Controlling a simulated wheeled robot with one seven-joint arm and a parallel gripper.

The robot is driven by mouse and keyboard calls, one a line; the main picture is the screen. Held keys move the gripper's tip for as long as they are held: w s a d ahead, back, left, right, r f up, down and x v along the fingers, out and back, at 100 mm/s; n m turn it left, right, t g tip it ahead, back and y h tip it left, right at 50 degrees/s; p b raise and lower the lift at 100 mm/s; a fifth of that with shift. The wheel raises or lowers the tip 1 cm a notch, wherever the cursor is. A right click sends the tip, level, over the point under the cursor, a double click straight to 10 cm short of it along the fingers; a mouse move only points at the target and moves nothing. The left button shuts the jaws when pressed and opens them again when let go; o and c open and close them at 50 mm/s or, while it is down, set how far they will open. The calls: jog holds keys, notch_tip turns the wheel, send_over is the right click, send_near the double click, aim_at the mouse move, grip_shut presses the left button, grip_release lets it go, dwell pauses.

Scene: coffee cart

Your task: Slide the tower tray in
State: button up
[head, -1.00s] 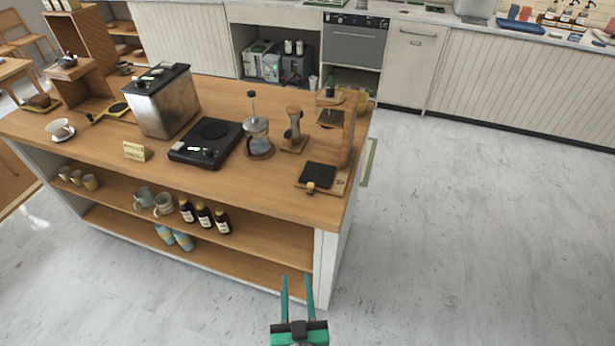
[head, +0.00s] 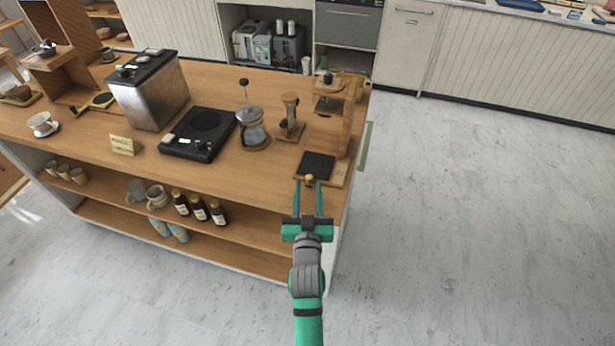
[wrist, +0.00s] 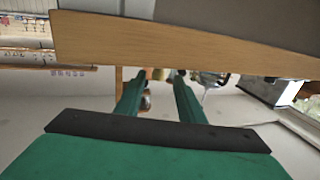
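The tower tray (head: 318,164) is a flat black square with a small brass knob (head: 309,180) on its near edge. It lies on the wooden base of the tower (head: 347,125) at the counter's right end, sticking out toward me. My gripper (head: 308,184) is open, its two teal fingers pointing at the tray with the knob appearing between their tips. I cannot tell whether they touch it. In the wrist view the gripper (wrist: 160,78) is open too, with a small brassy spot between the tips.
On the wooden counter (head: 270,180), a glass press (head: 252,130), an hourglass-shaped stand (head: 290,115) and a black scale (head: 200,133) stand left of the tower. Bottles (head: 200,207) and mugs sit on the shelf below. The floor (head: 470,220) to the right is clear.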

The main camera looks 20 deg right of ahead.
aim_at(311, 181)
jog(key=x, duration=0.3)
jog(key=shift+w+d, duration=0.25)
jog(key=shift+d, duration=0.15)
jog(key=shift+w, duration=0.7)
jog(key=shift+d, duration=0.1)
grip_shut()
